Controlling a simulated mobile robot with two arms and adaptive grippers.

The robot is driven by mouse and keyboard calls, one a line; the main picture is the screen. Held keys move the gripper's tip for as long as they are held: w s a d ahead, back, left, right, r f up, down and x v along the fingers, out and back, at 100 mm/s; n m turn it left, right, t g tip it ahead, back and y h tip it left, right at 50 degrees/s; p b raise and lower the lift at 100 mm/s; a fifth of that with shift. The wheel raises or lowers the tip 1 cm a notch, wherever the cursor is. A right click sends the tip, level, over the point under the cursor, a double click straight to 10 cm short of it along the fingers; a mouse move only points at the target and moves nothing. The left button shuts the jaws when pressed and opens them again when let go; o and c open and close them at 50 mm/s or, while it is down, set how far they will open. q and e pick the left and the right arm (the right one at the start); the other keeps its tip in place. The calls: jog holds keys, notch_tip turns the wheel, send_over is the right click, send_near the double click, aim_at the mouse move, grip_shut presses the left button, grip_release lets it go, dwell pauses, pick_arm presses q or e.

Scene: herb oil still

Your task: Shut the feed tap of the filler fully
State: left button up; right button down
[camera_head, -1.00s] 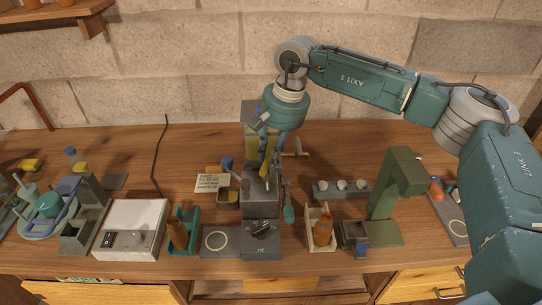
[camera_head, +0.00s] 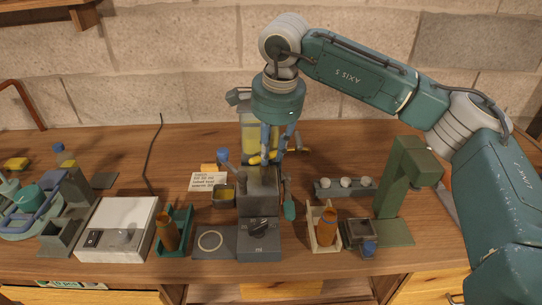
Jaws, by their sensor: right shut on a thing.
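The filler (camera_head: 259,240) is a grey machine with a dark dial on its front, standing mid-table. A tank of yellow liquid (camera_head: 250,128) stands behind it. The feed tap's yellow lever (camera_head: 257,160) lies roughly crosswise behind the filler's top. My right gripper (camera_head: 269,155) reaches down from above, in front of the tank, and is shut on this lever. Its fingers hide part of the lever and the tap body. My left gripper is not in view.
A blue-knobbed lever (camera_head: 222,155) stands at the filler's left. Brown bottles sit in a green holder (camera_head: 178,240) and a pale holder (camera_head: 311,234). A white scale (camera_head: 120,228) stands left, a green press (camera_head: 397,178) right.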

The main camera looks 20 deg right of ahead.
jog(key=m, duration=0.1)
jog(key=m+b, duration=0.1)
jog(key=m, duration=0.1)
jog(key=m+h, duration=0.1)
jog(key=m, duration=0.1)
jog(key=shift+s+a+b, duration=0.2)
jog(key=shift+a+b, duration=0.05)
jog(key=shift+b, duration=0.15)
jog(key=shift+r, duration=0.1)
jog(key=c, duration=1.5)
grip_release()
jog(key=r, duration=0.4)
jog(key=s+r, duration=0.1)
jog(key=r, duration=0.2)
jog(key=s+r, duration=0.1)
jog(key=r, duration=0.3)
jog(key=shift+s+a+r, duration=0.15)
jog(key=shift+a+r, duration=0.2)
jog(key=shift+a, duration=0.05)
